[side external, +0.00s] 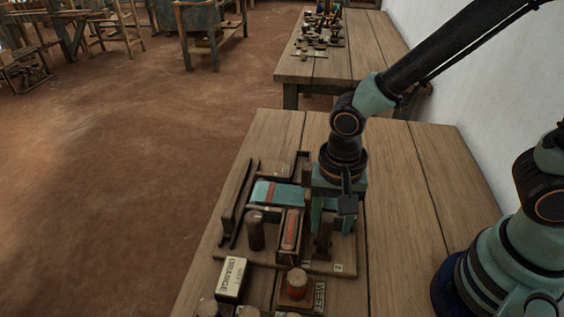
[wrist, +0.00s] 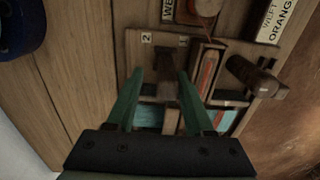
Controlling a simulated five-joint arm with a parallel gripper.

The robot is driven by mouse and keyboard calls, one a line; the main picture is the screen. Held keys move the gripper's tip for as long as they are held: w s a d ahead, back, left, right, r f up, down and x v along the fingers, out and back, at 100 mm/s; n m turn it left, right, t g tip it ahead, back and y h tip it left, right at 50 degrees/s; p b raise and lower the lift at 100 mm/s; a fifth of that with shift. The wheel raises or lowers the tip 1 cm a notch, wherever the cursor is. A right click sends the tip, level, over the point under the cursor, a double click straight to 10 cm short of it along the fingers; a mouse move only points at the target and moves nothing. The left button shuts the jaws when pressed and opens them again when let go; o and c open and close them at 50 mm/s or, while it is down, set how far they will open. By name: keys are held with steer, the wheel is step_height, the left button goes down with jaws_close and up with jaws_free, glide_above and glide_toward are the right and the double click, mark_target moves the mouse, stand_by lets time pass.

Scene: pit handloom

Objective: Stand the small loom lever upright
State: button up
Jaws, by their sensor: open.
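The small loom lever appears to be the dark brown wooden piece (side external: 325,232) near the right side of the loom board (side external: 346,256). It also shows in the wrist view (wrist: 167,92), near the labels 1 and 2. Its exact tilt is hard to tell. My gripper (side external: 328,213) points down over the board. In the wrist view its teal fingers (wrist: 160,76) are open, one on each side of the brown piece, with visible gaps. The fingers hide part of the piece in the side view.
The board carries a teal cloth strip (side external: 277,193), a narrow shuttle-like box (side external: 290,234) and a dark cylinder post (side external: 256,230). In front are an ORANGE-labelled block (side external: 231,279) and a knobbed WEFT block (side external: 297,287). The table's right side (side external: 400,195) is clear.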

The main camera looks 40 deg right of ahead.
steer(key=shift+w+a, duration=0.1)
stand_by(0.3)
steer(key=shift+w+a, duration=0.2)
steer(key=shift+o, duration=0.3)
steer(key=shift+o, duration=0.5)
steer(key=shift+r, duration=3.25)
